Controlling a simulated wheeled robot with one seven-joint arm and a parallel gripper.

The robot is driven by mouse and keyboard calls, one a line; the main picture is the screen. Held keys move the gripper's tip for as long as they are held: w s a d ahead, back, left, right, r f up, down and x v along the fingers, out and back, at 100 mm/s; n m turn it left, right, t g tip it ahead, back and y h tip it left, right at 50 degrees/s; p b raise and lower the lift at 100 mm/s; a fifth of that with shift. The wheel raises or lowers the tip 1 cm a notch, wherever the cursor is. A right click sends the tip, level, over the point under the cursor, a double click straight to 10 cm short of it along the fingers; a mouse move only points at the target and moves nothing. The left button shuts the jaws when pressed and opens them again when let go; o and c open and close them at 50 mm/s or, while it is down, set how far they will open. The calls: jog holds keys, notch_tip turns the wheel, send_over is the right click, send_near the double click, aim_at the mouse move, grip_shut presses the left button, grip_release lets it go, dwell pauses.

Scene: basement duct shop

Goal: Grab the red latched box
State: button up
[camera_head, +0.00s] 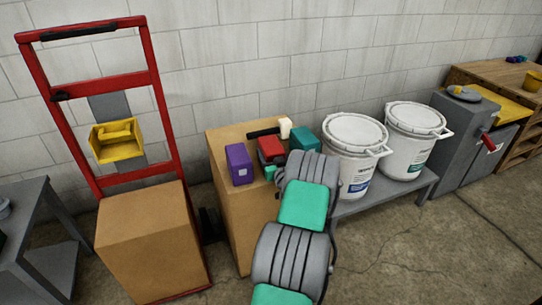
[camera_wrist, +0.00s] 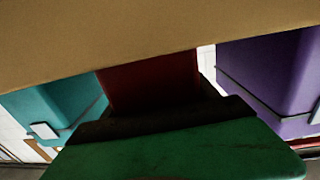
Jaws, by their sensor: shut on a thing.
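The red latched box (camera_head: 270,148) sits on top of a tall cardboard box (camera_head: 233,210), between a purple box (camera_head: 239,164) and a teal box (camera_head: 305,139). My gripper (camera_head: 271,171) is at its near side and shut on it. In the wrist view the dark green part of my gripper (camera_wrist: 180,140) lies across the red box (camera_wrist: 150,80), with the teal box (camera_wrist: 60,105) at left and the purple box (camera_wrist: 270,75) at right. My arm hides part of the cardboard box, and the fingertips are mostly hidden.
A mallet with a black handle and cream head (camera_head: 285,127) lies just behind the red box. Two white buckets (camera_head: 355,145) stand on a low grey bench (camera_head: 385,196) at right. A red hand truck (camera_head: 155,75) with a carton (camera_head: 147,235) is at left.

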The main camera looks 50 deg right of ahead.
jog(key=shift+c, duration=1.1)
